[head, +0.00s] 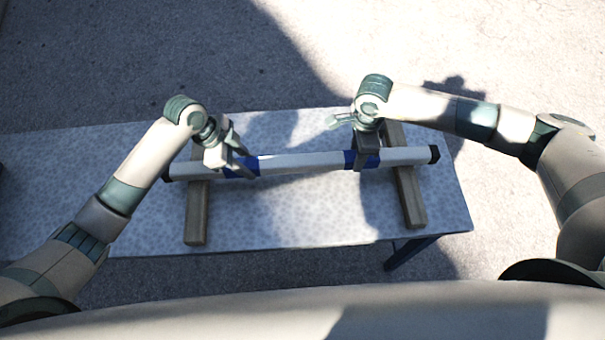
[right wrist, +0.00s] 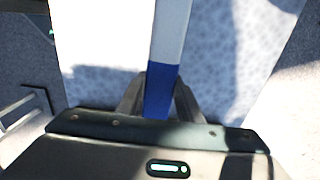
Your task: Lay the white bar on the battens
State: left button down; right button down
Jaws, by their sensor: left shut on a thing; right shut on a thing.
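The white bar (head: 302,163) runs left to right in the head view, with two blue bands and dark end caps. Its ends pass over the left batten (head: 196,214) and the right batten (head: 409,196); I cannot tell whether it touches them. My left gripper (head: 241,168) is shut on the bar at the left blue band. My right gripper (head: 361,161) is shut on it at the right blue band. In the right wrist view the bar (right wrist: 171,30) runs away from between the fingers (right wrist: 158,100), its blue part at the jaws.
The battens lie on a pale speckled table (head: 310,218), with its front edge near my body and its right edge just past the right batten. The table top between the battens is clear. Grey ground (head: 480,50) surrounds the table.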

pick_arm(q)
jog(key=c, duration=1.3)
grip_release()
pick_arm(e)
jog(key=c, duration=1.3)
grip_release()
pick_arm(q)
jog(key=shift+o, duration=0.2)
pick_arm(e)
jog(key=shift+o, duration=0.2)
pick_arm(q)
jog(key=v, duration=1.2)
pick_arm(e)
notch_tip(320, 180, up, 12)
pick_arm(q)
jog(key=shift+s+f, duration=0.1)
pick_arm(e)
jog(key=shift+s+f, duration=0.1)
